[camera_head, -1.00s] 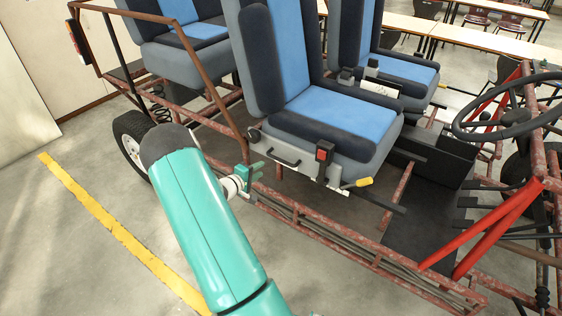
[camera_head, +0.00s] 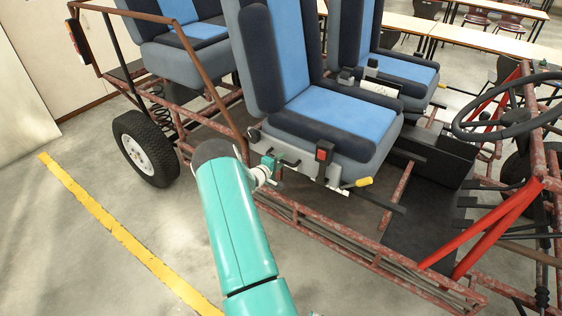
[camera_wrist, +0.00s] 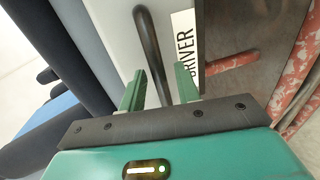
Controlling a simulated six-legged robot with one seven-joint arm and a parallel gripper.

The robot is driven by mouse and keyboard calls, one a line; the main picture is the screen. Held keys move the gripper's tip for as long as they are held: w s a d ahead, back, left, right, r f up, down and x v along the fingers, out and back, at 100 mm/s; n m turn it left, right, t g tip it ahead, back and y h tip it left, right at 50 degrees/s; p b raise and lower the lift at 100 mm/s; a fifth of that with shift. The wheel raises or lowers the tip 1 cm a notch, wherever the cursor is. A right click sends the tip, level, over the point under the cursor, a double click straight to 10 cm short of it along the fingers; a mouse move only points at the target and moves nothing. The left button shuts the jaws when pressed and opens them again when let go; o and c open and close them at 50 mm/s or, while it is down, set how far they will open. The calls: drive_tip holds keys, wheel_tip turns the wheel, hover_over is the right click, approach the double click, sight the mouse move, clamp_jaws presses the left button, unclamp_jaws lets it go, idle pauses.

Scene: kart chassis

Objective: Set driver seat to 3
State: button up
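The driver seat (camera_head: 345,112) has a blue cushion with dark bolsters and stands in the kart's middle. Its grey side panel carries a black bar handle (camera_head: 291,162) and a yellow-tipped lever (camera_head: 357,183) farther forward. My gripper (camera_head: 275,164) is at the side panel, by the rear part of the black handle. In the wrist view its green fingers (camera_wrist: 159,82) are apart, and the black handle (camera_wrist: 150,50) runs between them in the picture. Whether they touch it I cannot tell. A white label (camera_wrist: 185,45) reading "DRIVER" is beside the handle. I cannot see a seat position scale.
A red-buttoned belt buckle (camera_head: 323,153) hangs on the panel in front of the handle. The rusty side frame tubes (camera_head: 330,232) run below. The rear wheel (camera_head: 147,148) is left of my arm. The floor with a yellow stripe (camera_head: 120,232) is open.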

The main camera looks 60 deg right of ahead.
sight(293, 165)
drive_tip(key=shift+s+d+f, duration=0.1)
drive_tip(key=shift+d, duration=0.45)
drive_tip(key=shift+c, duration=0.4)
clamp_jaws()
drive_tip(key=s, duration=0.4)
drive_tip(key=s+a, duration=0.1)
drive_tip(key=s, duration=0.1)
drive_tip(key=shift+s, duration=0.2)
drive_tip(key=shift+w, duration=0.3)
drive_tip(key=shift+o, duration=0.4)
unclamp_jaws()
drive_tip(key=v, duration=1.3)
drive_tip(key=shift+a, duration=0.35)
